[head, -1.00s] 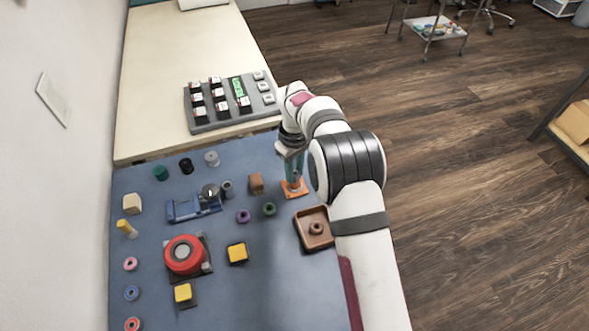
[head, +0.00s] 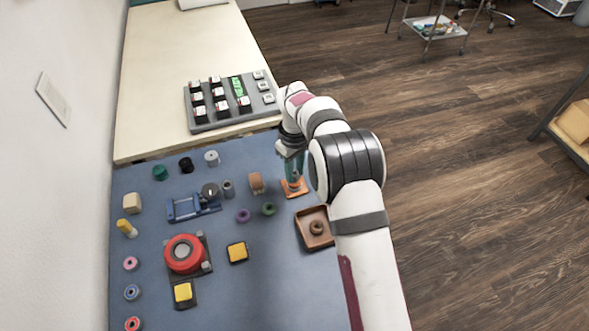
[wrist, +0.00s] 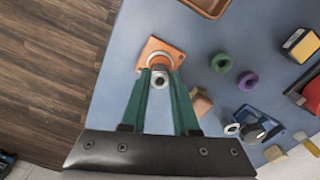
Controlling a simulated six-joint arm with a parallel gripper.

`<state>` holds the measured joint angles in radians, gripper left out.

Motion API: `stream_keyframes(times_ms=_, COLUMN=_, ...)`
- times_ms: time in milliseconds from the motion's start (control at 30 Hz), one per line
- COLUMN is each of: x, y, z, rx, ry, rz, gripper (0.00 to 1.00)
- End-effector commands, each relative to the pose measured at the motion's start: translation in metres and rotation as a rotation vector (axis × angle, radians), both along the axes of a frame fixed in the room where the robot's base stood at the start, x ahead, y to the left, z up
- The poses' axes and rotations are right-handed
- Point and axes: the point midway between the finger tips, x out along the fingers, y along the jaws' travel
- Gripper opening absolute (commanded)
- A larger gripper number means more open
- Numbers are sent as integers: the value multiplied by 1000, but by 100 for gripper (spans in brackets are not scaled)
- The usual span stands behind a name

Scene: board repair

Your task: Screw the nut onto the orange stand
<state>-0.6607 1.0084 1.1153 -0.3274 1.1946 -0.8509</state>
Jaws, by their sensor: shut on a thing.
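The orange stand (head: 295,193) sits at the right part of the blue mat, with a square base and a round raised part. It also shows near the top of the wrist view (wrist: 147,62). My gripper (wrist: 161,72) points down over the stand, its two green fingers closed in around a small grey metal nut (wrist: 161,80). The nut is at the stand's upright part; whether its thread is engaged cannot be told. In the head view my gripper (head: 293,175) is directly above the stand, and the nut is hidden by the fingers.
A brown tray (head: 328,239) lies just in front of the stand. A brown block (head: 256,183), a green ring (head: 268,209) and a purple ring (head: 243,216) lie to the left. A blue fixture (head: 185,208) and a red round part (head: 183,254) are farther left.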

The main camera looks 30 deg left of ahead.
Motion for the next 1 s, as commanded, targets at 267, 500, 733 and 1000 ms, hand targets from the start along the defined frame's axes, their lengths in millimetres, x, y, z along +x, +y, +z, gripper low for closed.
stream_keyframes(times_ms=267, x=0, y=0, z=0, rx=0, ry=0, rz=0, gripper=59)
stream_keyframes(times_ms=500, x=0, y=0, z=0, rx=0, ry=0, rz=0, gripper=63)
stream_keyframes(times_ms=733, x=0, y=0, z=0, rx=0, ry=0, rz=0, gripper=22)
stream_keyframes(times_ms=1000, x=0, y=0, z=0, rx=0, ry=0, rz=-2, gripper=0)
